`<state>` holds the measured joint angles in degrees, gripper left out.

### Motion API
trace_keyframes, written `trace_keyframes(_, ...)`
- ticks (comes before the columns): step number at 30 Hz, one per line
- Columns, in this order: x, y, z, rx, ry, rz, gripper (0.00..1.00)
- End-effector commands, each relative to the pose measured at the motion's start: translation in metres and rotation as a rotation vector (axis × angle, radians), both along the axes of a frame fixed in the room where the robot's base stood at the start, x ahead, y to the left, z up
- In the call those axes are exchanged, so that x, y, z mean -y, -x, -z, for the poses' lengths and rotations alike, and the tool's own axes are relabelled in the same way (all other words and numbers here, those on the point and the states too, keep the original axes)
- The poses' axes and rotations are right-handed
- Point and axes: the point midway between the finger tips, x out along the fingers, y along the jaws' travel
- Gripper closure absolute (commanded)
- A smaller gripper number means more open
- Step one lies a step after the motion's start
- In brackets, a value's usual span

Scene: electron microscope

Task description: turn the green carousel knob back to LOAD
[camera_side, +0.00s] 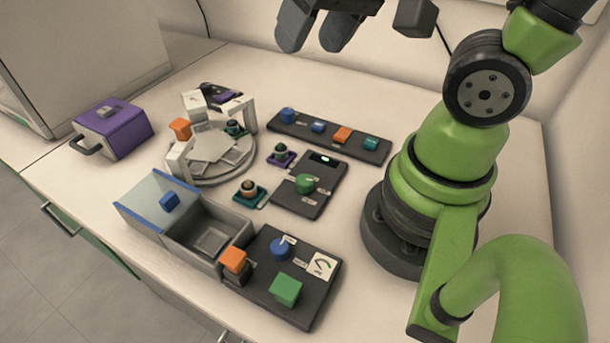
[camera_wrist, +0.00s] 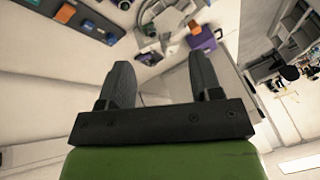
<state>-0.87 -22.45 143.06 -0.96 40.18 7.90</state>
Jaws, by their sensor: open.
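The green carousel knob (camera_side: 305,183) stands on a small dark panel (camera_side: 296,205) in the middle of the table, with a small lit display at the panel's far end. The round carousel (camera_side: 212,175) with pale plates lies to the left of the panel. My gripper (camera_side: 318,42) is high above the table's far side, well apart from the knob. Its two dark fingers are open and empty; they also show in the wrist view (camera_wrist: 162,85). The knob is not visible in the wrist view, and its pointer setting is too small to read.
A dark strip with several coloured knobs (camera_side: 329,134) lies behind the panel. A grey box with a clear lid (camera_side: 207,245) and a panel with a green block (camera_side: 286,290) stand in front. A purple box (camera_side: 113,127) is at left. Small dark-topped pieces (camera_side: 250,192) sit near the knob panel.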

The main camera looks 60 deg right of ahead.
Motion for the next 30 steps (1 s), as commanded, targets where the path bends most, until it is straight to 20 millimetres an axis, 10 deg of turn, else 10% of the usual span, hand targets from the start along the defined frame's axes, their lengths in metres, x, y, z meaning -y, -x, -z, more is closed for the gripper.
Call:
trace_keyframes(12, 0.008, -0.022, 0.126, -0.372, 0.08, 0.047, 0.42)
trace_keyframes(30, 0.008, -0.016, 0.194, -0.447, 0.092, 0.051, 0.42)
